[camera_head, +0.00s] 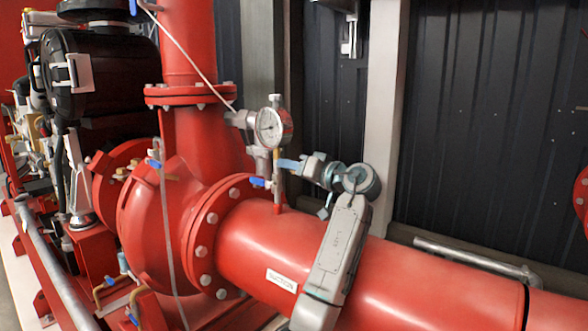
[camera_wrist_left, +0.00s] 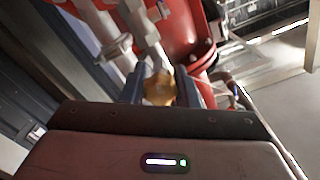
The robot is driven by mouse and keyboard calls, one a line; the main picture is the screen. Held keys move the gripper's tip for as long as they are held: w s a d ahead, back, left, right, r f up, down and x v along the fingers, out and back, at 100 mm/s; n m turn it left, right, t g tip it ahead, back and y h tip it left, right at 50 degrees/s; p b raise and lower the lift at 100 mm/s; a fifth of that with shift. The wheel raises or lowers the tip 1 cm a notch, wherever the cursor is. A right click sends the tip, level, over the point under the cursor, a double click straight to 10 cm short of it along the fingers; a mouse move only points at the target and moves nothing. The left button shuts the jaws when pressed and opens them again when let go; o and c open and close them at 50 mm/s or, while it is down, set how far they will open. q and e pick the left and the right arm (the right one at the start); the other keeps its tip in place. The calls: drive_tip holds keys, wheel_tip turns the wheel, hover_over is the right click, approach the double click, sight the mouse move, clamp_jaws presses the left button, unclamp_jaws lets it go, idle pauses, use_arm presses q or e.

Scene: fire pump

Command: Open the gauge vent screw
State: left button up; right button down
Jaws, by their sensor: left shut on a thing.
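My left gripper (camera_head: 294,165) is beside the pipework just below the round white-faced pressure gauge (camera_head: 269,127), above the red pump pipe. In the left wrist view its two dark blue-grey fingers (camera_wrist_left: 160,90) are closed around a brass-coloured fitting (camera_wrist_left: 160,87), which looks like the gauge vent screw. The fingers cover its sides, and its turn cannot be told. In the head view the held part is too small to make out clearly. A thin tan stem (camera_head: 279,187) stands just below the fingers. My right gripper is not in view.
A blue valve lever (camera_head: 258,182) is close below and left of the gripper. The large red pump casing (camera_head: 158,210) and flange (camera_head: 208,235) stand to the left. The red horizontal pipe (camera_head: 400,285) runs beneath my arm. Dark wall panels (camera_head: 490,130) are behind.

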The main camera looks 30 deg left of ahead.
use_arm(q)
drive_tip(key=shift+r, duration=0.15)
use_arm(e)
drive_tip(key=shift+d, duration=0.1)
use_arm(q)
drive_tip(key=o, duration=1)
drive_tip(key=shift+s, duration=0.1)
drive_tip(key=shift+d, duration=0.15)
drive_tip(key=d, duration=1)
drive_tip(key=shift+s+d, duration=0.35)
drive_tip(key=shift+s, duration=0.1)
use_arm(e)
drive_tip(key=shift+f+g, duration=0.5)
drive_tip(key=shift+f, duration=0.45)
